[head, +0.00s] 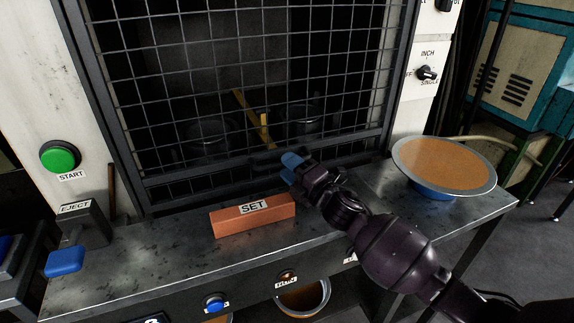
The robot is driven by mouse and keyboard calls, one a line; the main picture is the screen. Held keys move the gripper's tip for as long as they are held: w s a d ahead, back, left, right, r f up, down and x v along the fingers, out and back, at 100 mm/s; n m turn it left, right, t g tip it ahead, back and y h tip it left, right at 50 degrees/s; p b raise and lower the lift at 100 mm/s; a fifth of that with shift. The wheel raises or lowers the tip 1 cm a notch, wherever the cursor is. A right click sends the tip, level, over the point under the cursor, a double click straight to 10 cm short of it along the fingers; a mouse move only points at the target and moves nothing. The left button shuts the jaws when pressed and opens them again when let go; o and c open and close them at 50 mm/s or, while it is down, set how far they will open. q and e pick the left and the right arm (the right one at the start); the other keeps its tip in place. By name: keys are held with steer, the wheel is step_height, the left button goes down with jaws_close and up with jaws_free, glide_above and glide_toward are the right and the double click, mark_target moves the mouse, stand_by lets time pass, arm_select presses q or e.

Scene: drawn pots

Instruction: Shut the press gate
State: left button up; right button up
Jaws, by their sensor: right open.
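The press gate (200,75) is a dark wire-mesh panel in a dark frame. It covers the press opening in the upper middle of the head view, and its bottom rail is low, close above the metal bench. Whether it is fully seated cannot be told. A dark handle (262,162) shows at the middle of the bottom rail. My right gripper (290,168), with blue fingertips, is open right beside this handle, in front of the rail. Whether it touches the handle is unclear. Behind the mesh, a yellow bar (254,118) and dark round press parts show. My left gripper is not in view.
An orange block labelled SET (253,216) lies on the bench below the gate. A green START button (60,156) is at left, above an EJECT lever with a blue knob (64,262). A wide orange-filled pan (445,166) stands at the bench's right end.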

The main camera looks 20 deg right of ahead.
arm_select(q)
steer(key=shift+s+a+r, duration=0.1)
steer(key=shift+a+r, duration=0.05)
arm_select(e)
steer(key=v, duration=0.9)
steer(key=shift+s+d, duration=0.15)
steer(key=shift+s, duration=0.2)
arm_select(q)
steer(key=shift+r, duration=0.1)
arm_select(e)
steer(key=shift+f, duration=0.1)
steer(key=shift+s, duration=0.1)
